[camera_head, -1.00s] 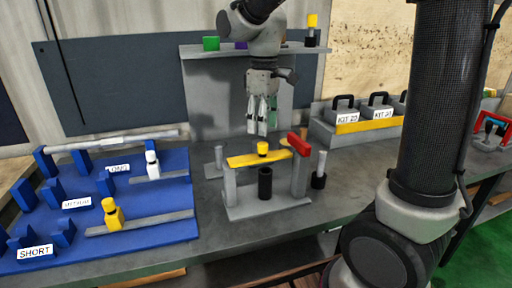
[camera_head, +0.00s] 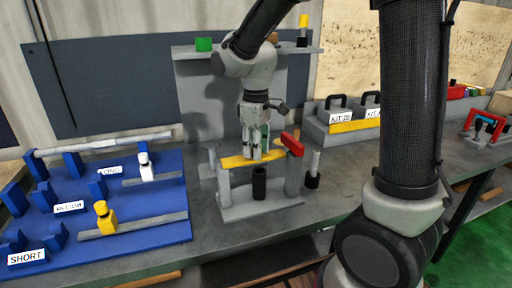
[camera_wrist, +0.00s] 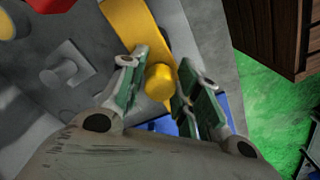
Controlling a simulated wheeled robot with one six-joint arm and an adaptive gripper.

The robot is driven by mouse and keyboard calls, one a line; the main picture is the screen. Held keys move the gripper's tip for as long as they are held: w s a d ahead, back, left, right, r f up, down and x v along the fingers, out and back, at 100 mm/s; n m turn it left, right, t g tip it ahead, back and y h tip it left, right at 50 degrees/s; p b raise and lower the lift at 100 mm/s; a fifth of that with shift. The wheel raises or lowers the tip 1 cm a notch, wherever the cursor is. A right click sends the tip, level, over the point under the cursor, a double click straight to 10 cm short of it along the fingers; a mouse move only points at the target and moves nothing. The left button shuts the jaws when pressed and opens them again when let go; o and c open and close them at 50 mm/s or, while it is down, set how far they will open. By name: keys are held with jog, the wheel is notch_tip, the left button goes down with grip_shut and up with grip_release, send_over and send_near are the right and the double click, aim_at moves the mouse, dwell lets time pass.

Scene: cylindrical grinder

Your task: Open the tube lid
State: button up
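A yellow bar (camera_head: 234,163) lies across two grey uprights of a small stand (camera_head: 262,208) on the bench. It also shows in the wrist view (camera_wrist: 126,18). A round yellow knob (camera_wrist: 160,82) sits on it. A black tube (camera_head: 259,184) stands upright below the bar. Which of these is the tube lid I cannot tell for certain. My gripper (camera_head: 254,155) points down at the bar and hides the knob in the head view. In the wrist view my gripper (camera_wrist: 168,72) is open, with the knob between its green-padded fingers and a gap visible on the right side.
A red block (camera_head: 291,145) tops the stand's right upright. A white-topped black post (camera_head: 313,169) stands to its right. A blue board (camera_head: 150,225) with rods and holders lies at left. Kit boxes (camera_head: 345,126) stand at back right; a shelf (camera_head: 190,53) is behind.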

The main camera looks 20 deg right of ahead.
grip_shut()
jog(key=shift+r, duration=0.1)
